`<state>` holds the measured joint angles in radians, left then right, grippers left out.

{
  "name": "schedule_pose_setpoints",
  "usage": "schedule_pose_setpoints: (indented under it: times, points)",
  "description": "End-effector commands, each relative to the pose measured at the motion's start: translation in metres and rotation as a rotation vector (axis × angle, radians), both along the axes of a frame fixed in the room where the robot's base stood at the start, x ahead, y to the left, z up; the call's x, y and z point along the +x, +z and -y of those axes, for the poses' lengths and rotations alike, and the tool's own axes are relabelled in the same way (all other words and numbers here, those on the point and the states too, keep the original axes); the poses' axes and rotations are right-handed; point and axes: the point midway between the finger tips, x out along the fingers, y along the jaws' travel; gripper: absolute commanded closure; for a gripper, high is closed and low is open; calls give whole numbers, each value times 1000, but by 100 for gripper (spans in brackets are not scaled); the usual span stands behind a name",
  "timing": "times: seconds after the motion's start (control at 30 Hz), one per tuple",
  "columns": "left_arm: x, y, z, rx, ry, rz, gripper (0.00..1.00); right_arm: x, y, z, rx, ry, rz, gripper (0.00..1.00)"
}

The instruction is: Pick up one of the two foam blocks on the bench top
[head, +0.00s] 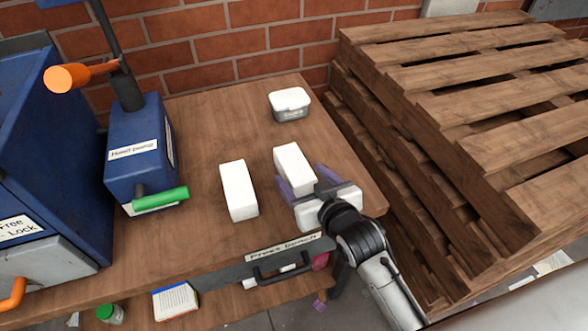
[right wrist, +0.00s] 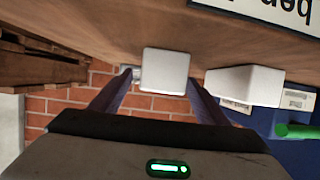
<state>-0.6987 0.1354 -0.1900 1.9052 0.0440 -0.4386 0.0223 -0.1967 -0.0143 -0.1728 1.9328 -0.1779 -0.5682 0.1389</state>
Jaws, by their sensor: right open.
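Two white foam blocks lie on the wooden bench top (head: 200,255). The right-hand block (head: 295,165) is just beyond my right gripper (head: 299,174), with its near end close to or between the fingers. The other block (head: 239,188) lies to the left, clear of the fingers. In the right wrist view, one block (right wrist: 165,70) shows ahead between the two open fingers of my right gripper (right wrist: 160,80). The other block (right wrist: 244,85) is outside the fingers on the right. I cannot tell whether the fingers touch the block. My left gripper is out of view.
A white-lidded tub (head: 290,103) stands at the back of the bench. Stacked wooden pallets (head: 470,110) are close on the right. A drawer handle (head: 282,268) is on the bench front.

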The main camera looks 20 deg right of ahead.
Motion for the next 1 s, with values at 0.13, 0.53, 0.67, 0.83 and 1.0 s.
schedule_pose_setpoints:
  times: [0.13, 0.53, 0.67, 0.83, 1.0]
  points:
    - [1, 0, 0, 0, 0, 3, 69, 23, -6, -4, -1, 0, 2, 31]
    - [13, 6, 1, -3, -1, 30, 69, 43, -16, -6, 0, -1, 1, 31]
    - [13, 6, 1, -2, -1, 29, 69, 43, -16, -6, 0, -1, 1, 46]
    - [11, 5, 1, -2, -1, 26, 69, 42, -16, -6, 0, -1, 0, 74]
    - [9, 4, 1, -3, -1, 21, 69, 42, -16, -6, 0, 0, 0, 74]
